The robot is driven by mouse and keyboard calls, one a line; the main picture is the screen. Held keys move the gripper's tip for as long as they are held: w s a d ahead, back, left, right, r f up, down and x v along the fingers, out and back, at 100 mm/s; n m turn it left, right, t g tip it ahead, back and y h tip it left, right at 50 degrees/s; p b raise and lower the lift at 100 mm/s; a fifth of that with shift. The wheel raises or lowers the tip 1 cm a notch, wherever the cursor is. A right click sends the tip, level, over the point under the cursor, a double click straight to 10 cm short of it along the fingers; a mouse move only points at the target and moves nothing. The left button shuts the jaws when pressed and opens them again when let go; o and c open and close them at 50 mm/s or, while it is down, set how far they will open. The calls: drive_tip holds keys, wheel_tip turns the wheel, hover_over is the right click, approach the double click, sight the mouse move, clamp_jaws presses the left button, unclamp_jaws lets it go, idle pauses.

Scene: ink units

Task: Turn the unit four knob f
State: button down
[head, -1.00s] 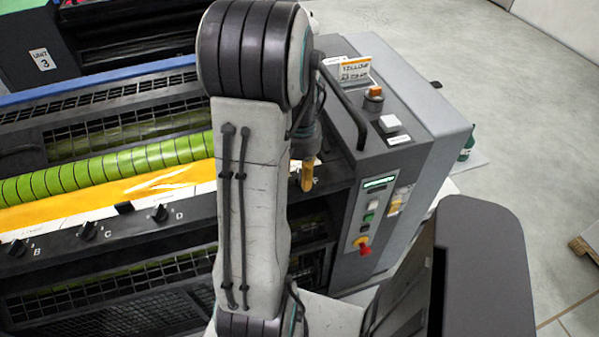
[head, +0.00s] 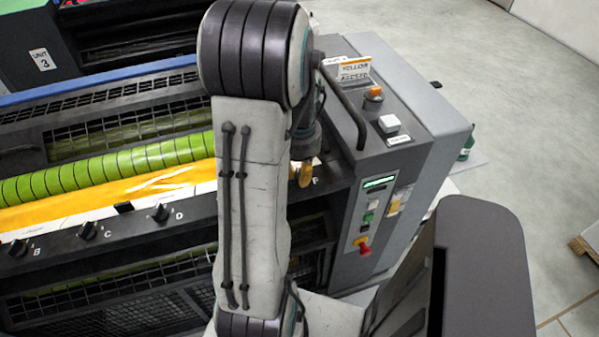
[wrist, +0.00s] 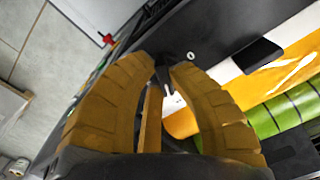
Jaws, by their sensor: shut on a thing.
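The unit four ink unit (head: 110,245) has a dark front rail with black knobs labelled B (head: 18,248), C (head: 86,230) and D (head: 159,212). My gripper (head: 303,180), with yellow-brown fingers, is at the right end of this rail, beside the label F. In the wrist view its fingertips (wrist: 168,66) are shut on the small black knob f (wrist: 163,74), whose top shows between them. Most of the knob is hidden by the fingers, so its angle is hard to read. My arm hides the rail between D and F.
A dark bar handle (head: 343,108) rises close by. Yellow ink (head: 120,195) and a green roller (head: 110,168) lie behind the rail.

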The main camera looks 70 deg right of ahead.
drive_tip(key=shift+n, duration=0.4)
drive_tip(key=n+b, duration=0.1)
drive_tip(key=n, duration=0.3)
drive_tip(key=shift+d, duration=0.1)
drive_tip(key=n+b, duration=0.1)
drive_tip(key=n, duration=0.4)
drive_tip(key=shift+w+n, duration=0.1)
drive_tip(key=shift+n, duration=0.2)
drive_tip(key=n+b, duration=0.1)
drive_tip(key=n, duration=0.4)
drive_tip(key=shift+w+d, duration=0.1)
drive_tip(key=shift+w+n+b, duration=0.1)
drive_tip(key=shift+n+b, duration=0.25)
drive_tip(key=shift+n, duration=1.85)
drive_tip(key=c, duration=1.1)
unclamp_jaws()
drive_tip(key=shift+c, duration=0.2)
drive_tip(key=shift+r, duration=0.1)
